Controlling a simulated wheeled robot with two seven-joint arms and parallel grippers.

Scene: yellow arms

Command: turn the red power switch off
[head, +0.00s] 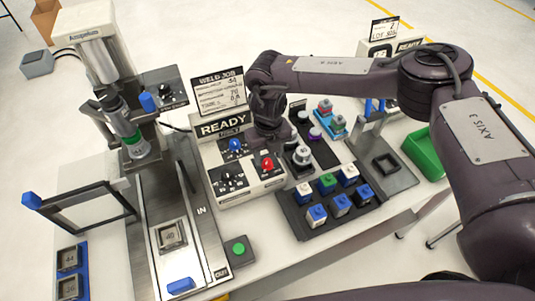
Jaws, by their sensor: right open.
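The red power switch (267,164) is a red knob on a dark plate on the white control box (250,192), near its right side. I cannot tell which position it is turned to. My right arm is dark purple and comes in from the right. My right gripper (270,132) points down just behind and above the red switch, beside the READY display, apart from the switch in the picture. It is open, with its fingertips hard to make out against the dark arm. My left gripper is not in view.
A blue knob (235,146) and black knobs (229,180) share the box. The READY display (223,127) and job card (219,89) stand behind. A dark tray (299,217) of coloured blocks is at right. A press machine (98,50) stands left. A green button (239,249) is in front.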

